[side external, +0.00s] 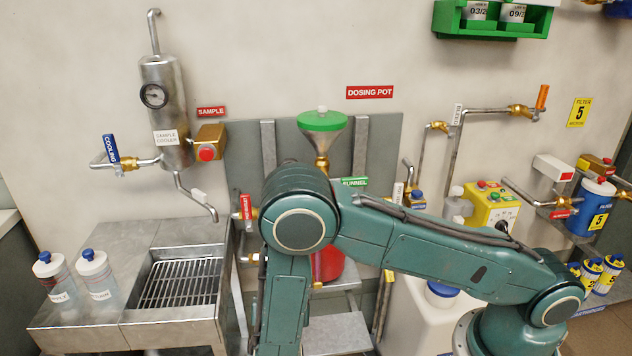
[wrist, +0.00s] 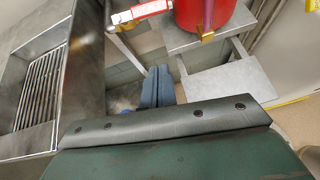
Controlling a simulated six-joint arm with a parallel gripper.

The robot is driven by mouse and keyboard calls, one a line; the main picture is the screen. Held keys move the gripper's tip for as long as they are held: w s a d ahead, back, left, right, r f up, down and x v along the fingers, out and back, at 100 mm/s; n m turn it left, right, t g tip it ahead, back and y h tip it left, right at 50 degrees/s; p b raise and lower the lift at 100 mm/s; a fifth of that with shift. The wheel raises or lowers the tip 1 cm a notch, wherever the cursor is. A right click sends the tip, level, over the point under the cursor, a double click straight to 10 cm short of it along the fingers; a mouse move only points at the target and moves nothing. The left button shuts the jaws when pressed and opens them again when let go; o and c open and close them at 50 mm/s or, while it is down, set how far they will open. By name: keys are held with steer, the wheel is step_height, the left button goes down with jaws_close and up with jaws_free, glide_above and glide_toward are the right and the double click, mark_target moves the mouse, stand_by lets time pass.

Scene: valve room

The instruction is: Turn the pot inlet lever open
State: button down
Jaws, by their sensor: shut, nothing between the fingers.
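The dosing pot shows in the wrist view as a red vessel (wrist: 205,14) at the top; in the side view its red body (side external: 328,262) is partly behind my arm. A red lever (wrist: 150,8) with white lettering sits left of the pot on a pipe in the wrist view. In the side view a red lettered handle (side external: 245,207) stands upright by a brass fitting, left of my arm; its lettering is too small to read surely. My gripper (wrist: 157,74) is shut and empty, below the lever in the picture and apart from it. The side view hides my gripper.
A metal sink with a grate (side external: 180,282) is at the left, also in the wrist view (wrist: 42,85). Metal steps (wrist: 220,85) stand below the pot. A green-topped funnel (side external: 323,122) is above it. Pipes and a yellow box (side external: 490,207) are right.

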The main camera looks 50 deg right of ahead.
steer(key=w+d+f, duration=0.2)
steer(key=w+d, duration=0.5)
steer(key=d, duration=0.1)
steer(key=shift+w+d+f, duration=0.15)
steer(key=shift+w+d, duration=0.1)
steer(key=shift+d, duration=0.05)
stand_by(0.6)
